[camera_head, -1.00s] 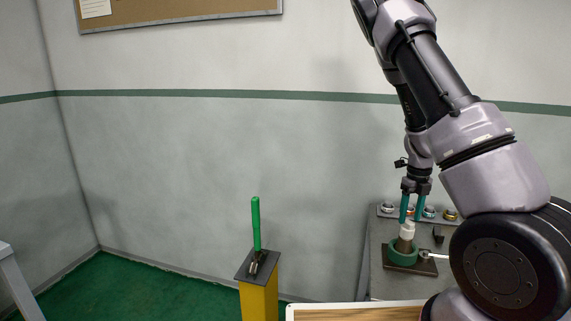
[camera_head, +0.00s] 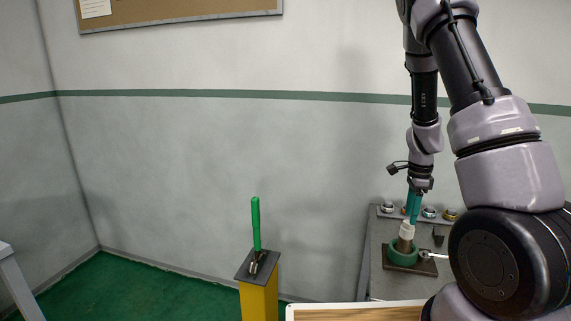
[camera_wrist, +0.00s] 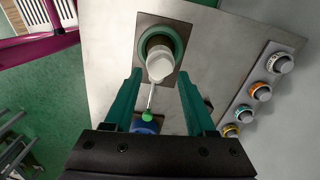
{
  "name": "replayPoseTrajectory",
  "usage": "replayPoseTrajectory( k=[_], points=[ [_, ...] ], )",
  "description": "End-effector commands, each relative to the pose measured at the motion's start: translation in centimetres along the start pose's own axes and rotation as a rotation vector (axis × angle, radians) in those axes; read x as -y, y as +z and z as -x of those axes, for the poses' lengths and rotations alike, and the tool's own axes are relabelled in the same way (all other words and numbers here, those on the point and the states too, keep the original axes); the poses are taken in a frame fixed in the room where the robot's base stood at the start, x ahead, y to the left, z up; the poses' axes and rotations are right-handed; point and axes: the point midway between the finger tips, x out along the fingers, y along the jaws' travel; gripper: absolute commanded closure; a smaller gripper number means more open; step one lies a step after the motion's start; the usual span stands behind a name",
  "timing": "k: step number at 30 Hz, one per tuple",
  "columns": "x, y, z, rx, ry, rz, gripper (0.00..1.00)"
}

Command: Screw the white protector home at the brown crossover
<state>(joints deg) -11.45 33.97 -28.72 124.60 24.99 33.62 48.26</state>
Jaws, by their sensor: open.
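The white protector (camera_head: 407,228) sits on top of the brown crossover (camera_head: 405,244), which stands in the green vise (camera_head: 400,258) on the grey bench. My gripper (camera_head: 413,206) is just above the protector, its teal fingers pointing down and seen nearly edge-on. In the wrist view my gripper (camera_wrist: 159,78) is open, with one fingertip on each side of the white protector (camera_wrist: 160,66) and visible gaps to it. The green vise (camera_wrist: 177,38) surrounds the pipe behind it. The crossover is mostly hidden there, and I cannot tell how far the protector is threaded.
Several coloured ring-shaped fittings line the bench edge, including an orange one (camera_wrist: 261,91). A vise handle with a green knob (camera_wrist: 147,116) and a blue item (camera_wrist: 145,127) lie near my fingers. A yellow post (camera_head: 259,300) with a green-handled tool (camera_head: 256,225) stands left.

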Motion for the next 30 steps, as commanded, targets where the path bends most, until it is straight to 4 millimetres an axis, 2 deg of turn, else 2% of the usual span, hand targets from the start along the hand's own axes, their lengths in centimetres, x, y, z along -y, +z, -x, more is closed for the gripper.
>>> replayPoseTrajectory(
  k=[5,8,18,21,28,30],
  points=[
    [0.00,-0.01,0.02,0.001,0.000,0.127,0.44],
    [0.03,-0.09,0.05,0.002,-0.002,0.283,0.44],
    [0.07,-0.10,0.04,0.002,-0.002,1.046,0.44],
    [0.08,-0.09,0.02,0.001,-0.002,1.222,0.44],
    [0.09,-0.06,0.01,0.001,-0.001,1.417,0.44],
    [0.10,-0.10,0.01,0.001,-0.002,1.542,0.44]
  ],
)
